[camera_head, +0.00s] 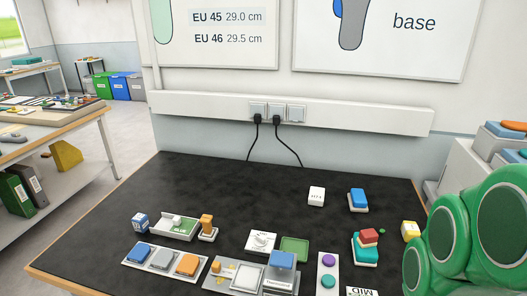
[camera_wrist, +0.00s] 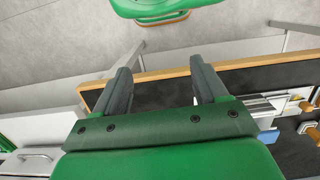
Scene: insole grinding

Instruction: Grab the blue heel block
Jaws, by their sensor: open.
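Several blue pieces are on the black table in the head view, and I cannot tell for sure which is the heel block. One blue block (camera_head: 358,195) sits on a white base at the back right. Another blue block (camera_head: 137,251) lies at the left of a row with a grey block (camera_head: 162,259) and an orange block (camera_head: 188,264). A blue piece (camera_head: 283,260) tops a device at the front. My gripper (camera_wrist: 163,82) is open and empty in the wrist view, over the table's wooden edge, away from these blocks; the head view does not show it.
A white cube (camera_head: 316,196), a green tray (camera_head: 295,247) and a red-and-teal stack (camera_head: 366,246) also stand on the black table (camera_head: 240,190). The table's back left is clear. Two black plugs hang cables at the wall. My green arm covers the right corner.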

